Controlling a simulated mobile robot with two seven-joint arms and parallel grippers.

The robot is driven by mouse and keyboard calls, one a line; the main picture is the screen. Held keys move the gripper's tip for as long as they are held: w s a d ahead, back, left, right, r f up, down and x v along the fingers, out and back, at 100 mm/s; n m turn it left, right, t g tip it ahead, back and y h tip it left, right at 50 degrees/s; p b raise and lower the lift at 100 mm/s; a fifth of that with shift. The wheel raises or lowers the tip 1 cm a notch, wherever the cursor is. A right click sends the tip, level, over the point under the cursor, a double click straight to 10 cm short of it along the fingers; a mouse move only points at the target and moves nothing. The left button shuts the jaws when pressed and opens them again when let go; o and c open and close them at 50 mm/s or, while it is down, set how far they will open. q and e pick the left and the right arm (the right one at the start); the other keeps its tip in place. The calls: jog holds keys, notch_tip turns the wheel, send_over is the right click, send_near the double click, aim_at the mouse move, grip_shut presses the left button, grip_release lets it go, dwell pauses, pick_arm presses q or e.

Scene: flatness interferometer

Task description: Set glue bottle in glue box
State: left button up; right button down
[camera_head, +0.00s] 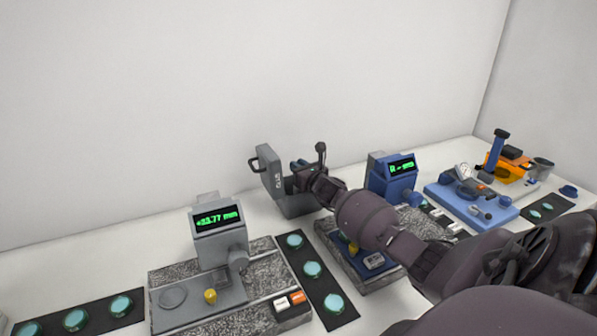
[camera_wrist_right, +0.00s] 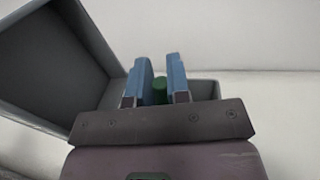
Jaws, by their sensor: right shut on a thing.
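The grey glue box (camera_head: 291,206) stands at the back of the bench by the wall, its lid (camera_head: 268,172) raised on the left. In the right wrist view, the open lid (camera_wrist_right: 50,62) fills the upper left, and the box wall (camera_wrist_right: 203,89) shows behind the fingers. My right gripper (camera_head: 303,166) is over the box. Its two blue fingers (camera_wrist_right: 160,82) are shut on a green thing, which I take for the glue bottle (camera_wrist_right: 161,90). Only a small part of it shows; its lower end and the box floor are hidden. My left gripper is not in view.
A grey gauge with a green display (camera_head: 218,218) stands front left. Black mats with teal discs (camera_head: 313,269) lie beside it. A blue gauge (camera_head: 393,178) stands right of the box. A blue tray (camera_head: 471,207) and an orange case (camera_head: 512,168) are farther right. My right arm crosses the bench.

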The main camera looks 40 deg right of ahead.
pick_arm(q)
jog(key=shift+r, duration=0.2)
pick_arm(e)
jog(key=shift+r, duration=0.15)
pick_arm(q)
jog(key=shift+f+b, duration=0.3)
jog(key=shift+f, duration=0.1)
pick_arm(e)
jog(key=shift+f, duration=0.6)
jog(key=c, duration=1.1)
grip_release()
jog(key=shift+a+f, duration=0.1)
jog(key=shift+f, duration=0.05)
jog(key=shift+r, duration=0.3)
pick_arm(q)
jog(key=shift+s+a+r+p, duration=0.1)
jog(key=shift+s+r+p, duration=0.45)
jog(key=shift+p, duration=0.65)
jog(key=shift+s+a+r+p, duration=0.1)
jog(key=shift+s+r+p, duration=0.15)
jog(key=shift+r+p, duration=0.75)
pick_arm(e)
jog(key=s+a, duration=0.1)
jog(key=s, duration=1.1)
jog(key=shift+a+r, duration=0.35)
jog(key=shift+r, duration=0.05)
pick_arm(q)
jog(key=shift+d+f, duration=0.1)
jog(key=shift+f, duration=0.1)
